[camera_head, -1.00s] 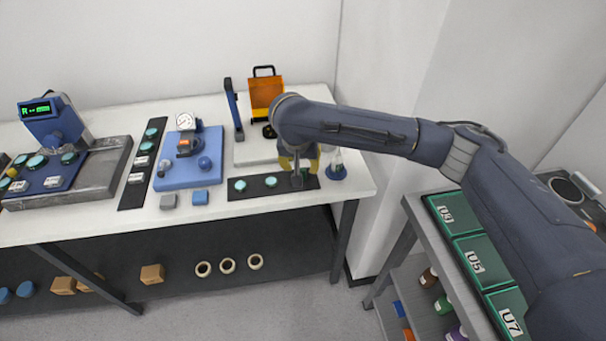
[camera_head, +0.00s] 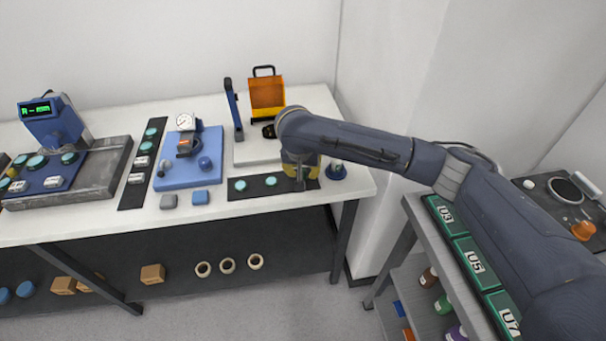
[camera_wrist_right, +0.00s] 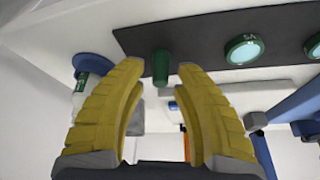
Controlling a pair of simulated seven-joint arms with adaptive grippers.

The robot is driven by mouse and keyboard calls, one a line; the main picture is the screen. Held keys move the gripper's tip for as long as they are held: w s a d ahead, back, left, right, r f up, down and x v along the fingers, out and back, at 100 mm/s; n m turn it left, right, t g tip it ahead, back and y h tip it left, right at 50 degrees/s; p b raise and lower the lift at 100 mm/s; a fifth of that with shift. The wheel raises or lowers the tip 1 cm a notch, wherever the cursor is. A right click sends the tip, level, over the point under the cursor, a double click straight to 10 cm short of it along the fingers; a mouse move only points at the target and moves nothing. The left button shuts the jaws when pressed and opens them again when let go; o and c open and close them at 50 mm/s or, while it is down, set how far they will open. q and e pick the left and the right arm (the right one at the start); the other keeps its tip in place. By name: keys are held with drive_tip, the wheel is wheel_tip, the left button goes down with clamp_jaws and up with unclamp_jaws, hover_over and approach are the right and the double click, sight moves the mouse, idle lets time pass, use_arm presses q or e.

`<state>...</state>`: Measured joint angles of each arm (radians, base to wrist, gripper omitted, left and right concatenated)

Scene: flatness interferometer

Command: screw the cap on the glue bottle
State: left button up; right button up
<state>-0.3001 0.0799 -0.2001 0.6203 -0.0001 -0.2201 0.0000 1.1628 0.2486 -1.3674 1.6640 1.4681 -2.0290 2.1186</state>
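A small green cylinder, which looks like the cap (camera_wrist_right: 160,64), stands on the dark mat (camera_head: 250,193) at the right end of the bench. In the right wrist view it lies between the fingertips of my right gripper (camera_wrist_right: 160,72), with a gap on each side. My right gripper also shows in the head view (camera_head: 300,174), low over the mat's right end; it is open. The glue bottle (camera_wrist_right: 90,84) seems to be the small one in the round blue holder (camera_head: 337,174), just right of the gripper. The arm partly hides it. My left gripper is not in view.
Two green-topped discs (camera_head: 240,185) lie on the mat left of the gripper. A blue base with a dial gauge (camera_head: 184,121) and an orange case (camera_head: 267,92) stand further left and behind. A side cart with green bins (camera_head: 443,213) is at the right.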

sight(303, 169)
clamp_jaws()
drive_tip(key=shift+r, duration=0.15)
idle(0.4)
wheel_tip(303, 169, up, 20)
idle(0.6)
